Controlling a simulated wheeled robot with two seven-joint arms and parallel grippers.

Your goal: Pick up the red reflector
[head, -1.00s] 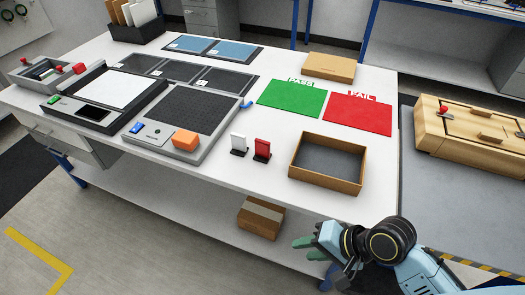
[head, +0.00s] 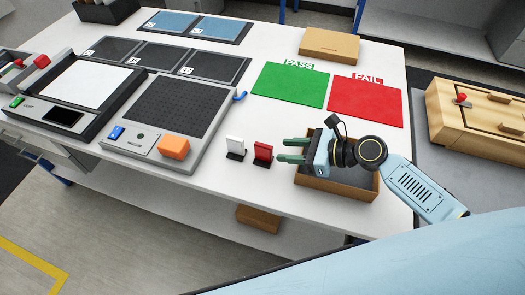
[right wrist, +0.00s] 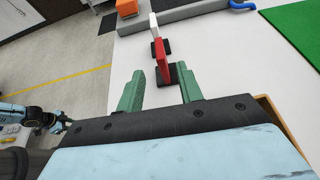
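The red reflector (head: 263,151) stands upright on a dark base on the white table, beside a similar white reflector (head: 234,145). My right gripper (head: 283,150) is open and empty just right of the red reflector, its green fingers pointing at it. In the right wrist view the red reflector (right wrist: 162,62) is ahead of the two spread fingers (right wrist: 160,84), apart from them. The white reflector stands right behind it there. My left gripper (right wrist: 66,122) appears small at the left edge of the right wrist view; its opening is unclear. It is outside the head view.
A cardboard tray (head: 352,190) lies under my right wrist. Green PASS (head: 290,86) and red FAIL (head: 366,102) mats are behind it. A grey fixture with an orange block (head: 174,147) stands left of the reflectors. A closed cardboard box (head: 329,44) is at the back.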

